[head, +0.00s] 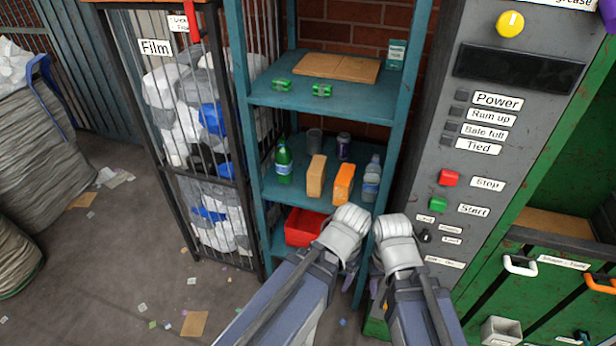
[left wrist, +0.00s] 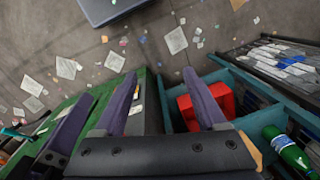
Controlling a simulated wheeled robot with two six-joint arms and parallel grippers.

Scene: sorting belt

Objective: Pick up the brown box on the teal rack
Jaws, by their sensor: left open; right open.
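The brown box (head: 316,176) stands upright on the middle shelf of the teal rack (head: 256,190). It is between a green bottle (head: 283,162) and an orange box (head: 343,183). My left gripper is in front of the rack, below the middle shelf, its fingers mostly hidden by my arm in the head view. In the left wrist view my left gripper (left wrist: 160,85) is open and empty, with a red bin (left wrist: 207,99) beyond one finger. My right gripper (head: 377,283) hangs right of it, open, its fingers mostly hidden. Both are apart from the brown box.
A clear bottle (head: 371,180), a dark jar (head: 343,147) and a glass (head: 314,139) share the middle shelf. The upper shelf holds flat cardboard (head: 337,67). A wire cage (head: 205,130) stands left, a grey control panel (head: 470,150) right. Scraps litter the floor.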

